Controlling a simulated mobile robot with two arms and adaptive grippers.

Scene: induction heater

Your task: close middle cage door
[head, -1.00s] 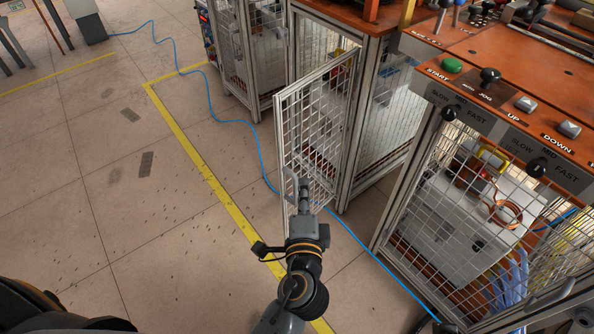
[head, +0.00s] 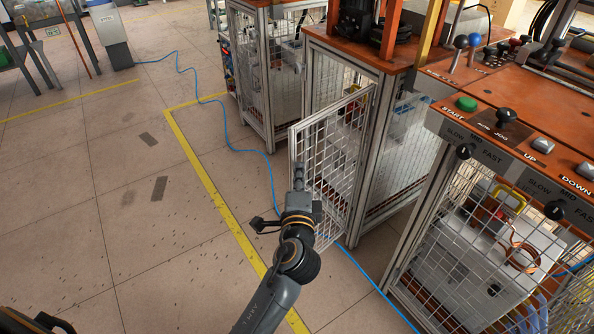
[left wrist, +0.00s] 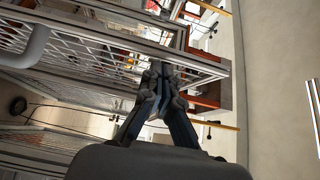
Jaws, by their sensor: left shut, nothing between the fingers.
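The middle cage door (head: 332,157) is a mesh panel in a metal frame, standing ajar from the middle cage (head: 401,150). Its free edge is on the left in the head view. My left gripper (head: 299,174) is at that free edge, with its fingers shut and empty. The door frame (left wrist: 140,50) crosses just beyond the fingers in the left wrist view, where the gripper (left wrist: 158,72) is seen closed. I cannot tell if the fingers touch the door. My right gripper is not in view.
A nearer cage (head: 470,235) with a control panel stands at the right. Another cage (head: 265,80) stands behind to the left. A blue cable (head: 236,147) runs along the floor near a yellow line (head: 205,190). The floor at left is open.

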